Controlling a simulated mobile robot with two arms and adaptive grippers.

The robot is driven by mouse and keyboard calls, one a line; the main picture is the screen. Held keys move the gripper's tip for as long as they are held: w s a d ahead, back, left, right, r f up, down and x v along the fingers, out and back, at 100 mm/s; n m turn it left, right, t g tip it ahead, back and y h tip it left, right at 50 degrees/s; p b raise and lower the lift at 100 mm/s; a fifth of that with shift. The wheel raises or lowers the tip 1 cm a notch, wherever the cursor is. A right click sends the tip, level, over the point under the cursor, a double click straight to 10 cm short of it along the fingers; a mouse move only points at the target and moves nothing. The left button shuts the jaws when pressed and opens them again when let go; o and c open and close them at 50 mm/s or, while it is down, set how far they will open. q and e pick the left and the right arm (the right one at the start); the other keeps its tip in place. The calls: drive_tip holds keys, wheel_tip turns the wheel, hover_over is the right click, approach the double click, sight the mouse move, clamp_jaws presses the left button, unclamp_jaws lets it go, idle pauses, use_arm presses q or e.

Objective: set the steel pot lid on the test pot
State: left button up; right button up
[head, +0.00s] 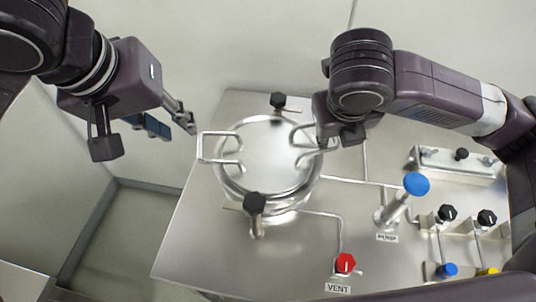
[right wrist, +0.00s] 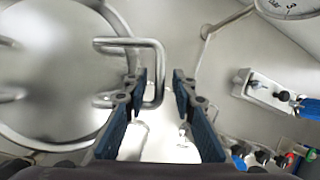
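The round steel pot lid (head: 272,150) lies over the test pot (head: 270,203) in the middle of the steel bench, with a wire handle at its left (head: 201,148) and right. The lid appears to rest on the pot rim; I cannot tell whether it is fully seated. My left gripper (head: 172,124) is open and empty, just left of the left handle. My right gripper (right wrist: 160,98) is at the right handle (right wrist: 158,72). Its fingers are apart, with the handle's outer bar between them. In the head view this gripper is partly hidden by its own arm.
Black-knobbed clamps stand at the pot's back (head: 278,101) and front (head: 255,203). Right of the pot are a blue-knobbed purge valve (head: 416,184), a red vent knob (head: 346,263) and several small valves. The bench's left front corner is bare.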

drive_tip(key=shift+r, duration=0.15)
drive_tip(key=shift+s+a+r, duration=0.1)
drive_tip(key=shift+r, duration=0.2)
use_arm(q)
drive_tip(key=shift+s+r, duration=0.15)
drive_tip(key=shift+r, duration=0.15)
use_arm(e)
drive_tip(key=v, duration=1.1)
use_arm(q)
drive_tip(key=shift+o, duration=0.2)
use_arm(e)
drive_tip(key=shift+s, duration=0.1)
use_arm(q)
drive_tip(key=o, duration=1.1)
drive_tip(key=p+v, duration=0.7)
drive_tip(key=p, duration=0.1)
drive_tip(key=shift+p, duration=0.4)
use_arm(e)
wheel_tip(320, 180, up, 9)
